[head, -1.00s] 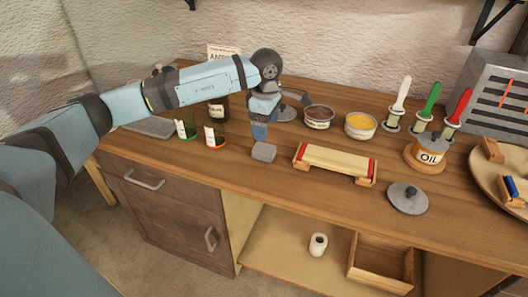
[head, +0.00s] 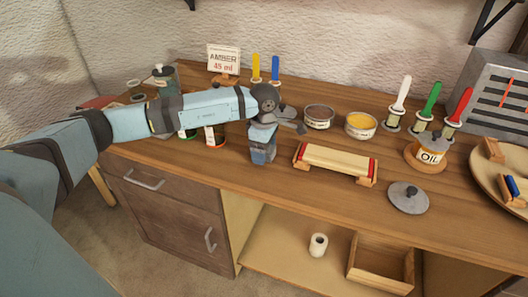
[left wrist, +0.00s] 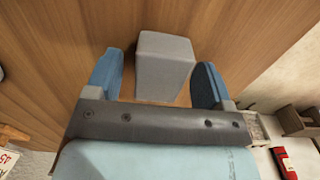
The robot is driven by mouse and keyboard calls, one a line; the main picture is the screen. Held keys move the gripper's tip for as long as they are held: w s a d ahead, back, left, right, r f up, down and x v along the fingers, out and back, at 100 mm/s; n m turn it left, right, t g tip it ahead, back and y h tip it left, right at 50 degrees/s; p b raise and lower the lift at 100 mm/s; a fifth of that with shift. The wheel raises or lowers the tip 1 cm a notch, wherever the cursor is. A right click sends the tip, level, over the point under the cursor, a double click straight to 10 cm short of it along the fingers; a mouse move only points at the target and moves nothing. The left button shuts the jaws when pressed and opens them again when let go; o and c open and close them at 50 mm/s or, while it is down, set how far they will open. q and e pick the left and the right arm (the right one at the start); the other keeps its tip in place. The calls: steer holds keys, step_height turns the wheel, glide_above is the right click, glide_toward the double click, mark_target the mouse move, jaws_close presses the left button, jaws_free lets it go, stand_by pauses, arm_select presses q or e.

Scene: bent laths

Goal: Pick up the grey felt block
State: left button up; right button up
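The grey felt block (left wrist: 164,66) shows in the left wrist view on the wooden bench top, between the two blue fingers of my left gripper (head: 262,158). The fingers are open, with a gap on each side of the block. In the head view my left gripper points down at the block's place near the bench's front edge and hides most or all of it. My right gripper is in neither view.
A lath on a wooden stand (head: 336,160) is close to the right of my gripper. Tins (head: 318,116) stand behind it, and glasses (head: 214,136) to its left. A grey lid (head: 408,197) and the oil pot (head: 428,154) are further right.

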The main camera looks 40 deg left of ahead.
arm_select(q)
steer(key=c, duration=0.8)
steer(key=shift+c, duration=0.2)
step_height(320, 180, up, 20)
steer(key=p, duration=0.1)
steer(key=shift+o, duration=0.3)
